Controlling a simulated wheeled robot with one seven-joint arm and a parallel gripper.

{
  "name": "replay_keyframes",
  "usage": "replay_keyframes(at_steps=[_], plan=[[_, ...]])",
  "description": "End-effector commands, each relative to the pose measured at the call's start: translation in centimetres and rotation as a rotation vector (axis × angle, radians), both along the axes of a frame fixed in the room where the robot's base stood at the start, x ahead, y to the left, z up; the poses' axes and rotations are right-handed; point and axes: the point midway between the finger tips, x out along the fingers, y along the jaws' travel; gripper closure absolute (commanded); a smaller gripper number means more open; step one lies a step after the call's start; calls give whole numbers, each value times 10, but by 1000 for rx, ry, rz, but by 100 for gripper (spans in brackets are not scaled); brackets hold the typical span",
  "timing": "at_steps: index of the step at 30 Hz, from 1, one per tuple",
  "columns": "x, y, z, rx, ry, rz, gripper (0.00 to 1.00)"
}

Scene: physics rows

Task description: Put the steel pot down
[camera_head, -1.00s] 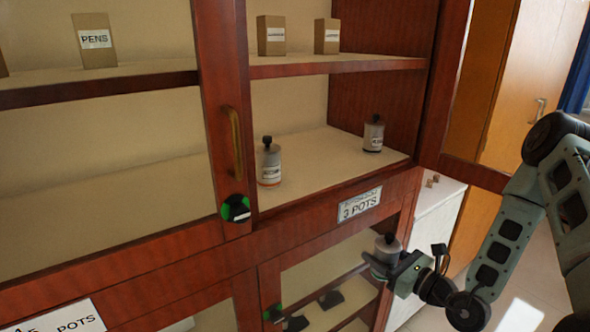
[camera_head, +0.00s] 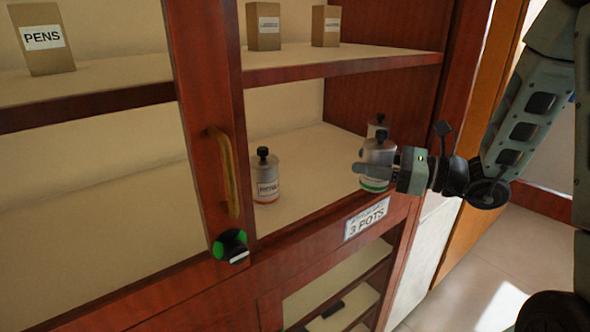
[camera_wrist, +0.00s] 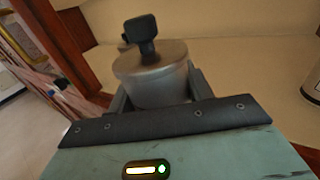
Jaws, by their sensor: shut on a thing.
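The door frame with a brass handle (camera_head: 224,172) stands at left. Boxes (camera_head: 263,27) are on the shelf above.

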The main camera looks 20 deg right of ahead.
Motion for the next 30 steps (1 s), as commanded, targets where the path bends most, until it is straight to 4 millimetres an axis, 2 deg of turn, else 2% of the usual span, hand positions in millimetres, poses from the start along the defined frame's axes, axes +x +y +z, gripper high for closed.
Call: replay_keyframes(at_steps=[12,17,24,30], plan=[[71,81,4,2,-2,6,81],[94,107,3,3,-1,5,81],[109,121,-1,1,-1,0,81],[109,121,-23,2,4,0,81]])
